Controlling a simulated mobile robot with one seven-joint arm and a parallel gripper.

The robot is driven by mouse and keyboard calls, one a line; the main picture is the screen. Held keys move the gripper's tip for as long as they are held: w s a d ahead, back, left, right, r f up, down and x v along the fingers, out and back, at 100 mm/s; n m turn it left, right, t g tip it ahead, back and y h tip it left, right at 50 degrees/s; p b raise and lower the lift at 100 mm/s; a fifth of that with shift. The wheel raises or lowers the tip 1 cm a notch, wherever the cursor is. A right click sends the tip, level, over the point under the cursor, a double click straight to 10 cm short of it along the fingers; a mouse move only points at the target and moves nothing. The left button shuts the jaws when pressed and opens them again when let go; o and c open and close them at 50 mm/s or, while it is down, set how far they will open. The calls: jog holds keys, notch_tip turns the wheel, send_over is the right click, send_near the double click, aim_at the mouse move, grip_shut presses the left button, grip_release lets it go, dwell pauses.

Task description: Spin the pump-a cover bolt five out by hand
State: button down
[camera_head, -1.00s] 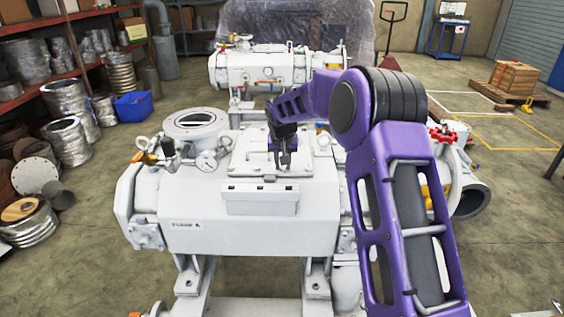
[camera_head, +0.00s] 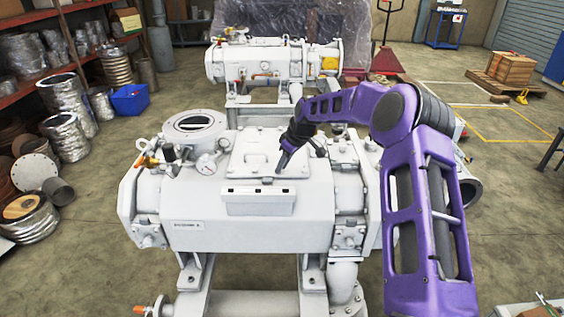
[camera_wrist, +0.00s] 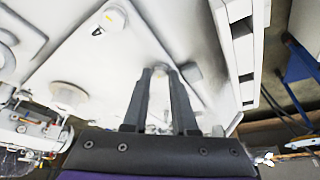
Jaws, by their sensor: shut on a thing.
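Pump A (camera_head: 215,240) is the large white body with a small plate label. Its flat cover plate (camera_head: 248,143) lies on top, and shows large in the wrist view (camera_wrist: 110,60). My gripper (camera_head: 279,170) reaches down from the right to the plate's front right corner. In the wrist view my gripper (camera_wrist: 160,72) has its two dark fingers close together on a small pale cover bolt, mostly hidden between the fingertips. I cannot read a bolt number or tell how far it is threaded. Another bolt (camera_wrist: 108,18) shows on the plate at the upper left.
A white slotted tray (camera_head: 258,208) sits just in front of the cover, close to the gripper. A round open flange (camera_head: 194,122) and a gauge (camera_head: 206,167) stand at the left. A second white pump (camera_head: 272,65) stands behind. Shelves (camera_head: 60,30) line the left.

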jog(key=n+g, duration=0.1)
jog(key=n, duration=0.2)
jog(key=n+g+p, duration=0.1)
jog(key=n, duration=0.2)
jog(key=shift+w+d+f+y, duration=0.1)
jog(key=shift+w+f+y, duration=0.1)
jog(key=shift+y, duration=0.2)
jog(key=shift+w+n+g, duration=0.15)
jog(key=shift+n+g, duration=0.75)
jog(key=shift+n, duration=1)
jog(key=shift+f+n+g, duration=0.1)
jog(key=shift+n+g, duration=0.2)
jog(key=shift+n, duration=0.5)
jog(key=c, duration=0.7)
grip_release()
jog(key=shift+w, duration=0.1)
jog(key=shift+r, duration=0.2)
jog(key=shift+r, duration=0.1)
